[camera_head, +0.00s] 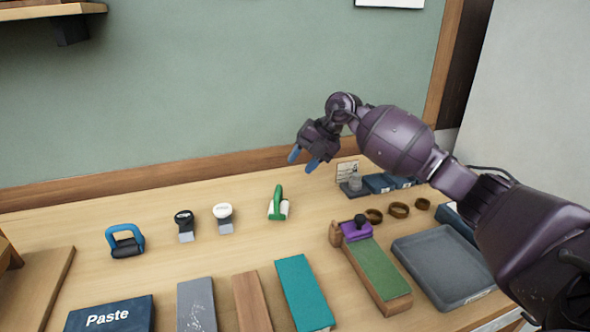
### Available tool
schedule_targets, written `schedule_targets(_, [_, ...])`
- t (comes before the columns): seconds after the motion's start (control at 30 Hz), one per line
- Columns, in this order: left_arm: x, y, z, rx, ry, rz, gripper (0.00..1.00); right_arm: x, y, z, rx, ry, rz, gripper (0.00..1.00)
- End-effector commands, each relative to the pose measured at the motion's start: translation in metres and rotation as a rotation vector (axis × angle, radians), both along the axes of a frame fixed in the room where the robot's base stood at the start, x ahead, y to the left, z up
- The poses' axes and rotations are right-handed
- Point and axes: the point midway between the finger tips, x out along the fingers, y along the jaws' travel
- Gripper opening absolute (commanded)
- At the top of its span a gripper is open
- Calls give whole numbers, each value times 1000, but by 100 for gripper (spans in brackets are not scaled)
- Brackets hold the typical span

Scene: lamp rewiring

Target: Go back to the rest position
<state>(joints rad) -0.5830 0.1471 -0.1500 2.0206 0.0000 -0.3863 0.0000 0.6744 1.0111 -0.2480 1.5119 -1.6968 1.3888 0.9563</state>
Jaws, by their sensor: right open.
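My right gripper (303,158) is open and empty. It is raised above the back part of the workbench (150,208), its blue fingertips pointing down and to the left. My right arm comes in from the right edge and is stretched across the right side of the bench. Nothing is between the fingers, and they look apart from the things on the bench. My left gripper is not in view.
The green wall (200,80) rises behind.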

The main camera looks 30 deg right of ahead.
Motion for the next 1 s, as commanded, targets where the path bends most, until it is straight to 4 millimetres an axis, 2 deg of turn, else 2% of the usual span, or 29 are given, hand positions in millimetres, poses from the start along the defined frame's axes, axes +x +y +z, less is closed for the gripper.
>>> schedule_targets(0.67, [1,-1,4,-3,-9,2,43,-2,-2,6,1,-2,1,43])
schedule_targets(0.77, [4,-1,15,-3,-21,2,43,-3,-2,21,0,-15,1,43])
schedule_targets(0.87, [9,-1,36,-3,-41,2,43,-5,-2,53,1,-40,0,43])
schedule_targets(1.0, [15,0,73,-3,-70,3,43,-9,-2,106,1,-75,1,43])
